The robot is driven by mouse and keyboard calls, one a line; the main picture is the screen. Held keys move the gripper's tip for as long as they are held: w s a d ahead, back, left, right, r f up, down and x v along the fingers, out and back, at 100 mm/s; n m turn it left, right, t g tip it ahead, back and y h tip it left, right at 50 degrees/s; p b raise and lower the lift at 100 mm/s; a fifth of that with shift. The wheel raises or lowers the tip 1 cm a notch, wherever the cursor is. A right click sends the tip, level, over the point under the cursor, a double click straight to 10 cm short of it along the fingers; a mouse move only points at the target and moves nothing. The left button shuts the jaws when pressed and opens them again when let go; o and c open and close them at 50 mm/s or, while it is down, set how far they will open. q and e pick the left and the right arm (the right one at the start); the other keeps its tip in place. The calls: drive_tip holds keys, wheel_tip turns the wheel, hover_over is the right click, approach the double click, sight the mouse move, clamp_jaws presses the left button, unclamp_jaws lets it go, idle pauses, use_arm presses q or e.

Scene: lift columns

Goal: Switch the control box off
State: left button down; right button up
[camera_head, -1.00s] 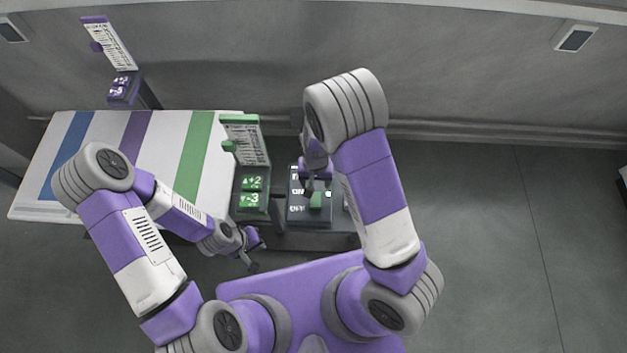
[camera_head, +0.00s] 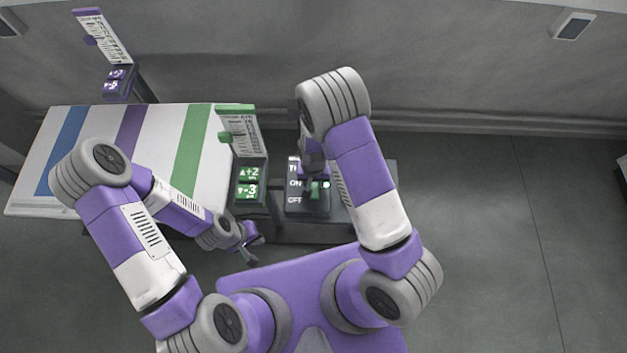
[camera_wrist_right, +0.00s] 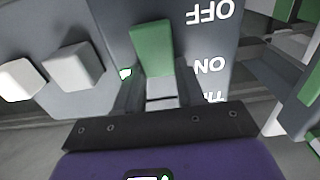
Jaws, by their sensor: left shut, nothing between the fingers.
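The control box (camera_head: 308,207) is a dark panel with white ON and OFF labels, right of the green-labelled column. Its green switch (camera_head: 316,189) shows beside the ON label, partly covered by my right gripper (camera_head: 311,184). The right wrist view shows the green switch (camera_wrist_right: 152,48) close in front of the gripper, with OFF and ON upside down to its right. Dark parts flank the switch's base; I cannot tell fingers from slot edges, nor whether they touch it. My left gripper (camera_head: 252,254) is shut and empty, low and left of the box.
A green-marked control post (camera_head: 250,180) stands left of the box, close to my left gripper. A striped platform (camera_head: 55,200) lies at the left, with a purple-marked post (camera_head: 118,82) behind it. The floor at the right (camera_head: 490,230) is clear.

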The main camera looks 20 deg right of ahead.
sight(313, 195)
drive_tip(key=c, duration=0.3)
drive_tip(key=shift+s+a+t+b, duration=0.1)
drive_tip(key=shift+s+t+b, duration=0.3)
drive_tip(key=shift+t, duration=0.5)
drive_tip(key=shift+s+a+r+t+h+b, duration=0.1)
drive_tip(key=shift+s+r+t+h+b, duration=0.1)
drive_tip(key=shift+t+h+b, duration=0.55)
drive_tip(key=shift+r+t, duration=0.1)
drive_tip(key=shift+t, duration=0.45)
drive_tip(key=o, duration=1)
drive_tip(key=p+v, duration=0.1)
drive_tip(key=v, duration=0.6)
drive_tip(key=shift+s+r+p, duration=0.15)
drive_tip(key=shift+r+p, duration=0.2)
drive_tip(key=shift+p, duration=0.05)
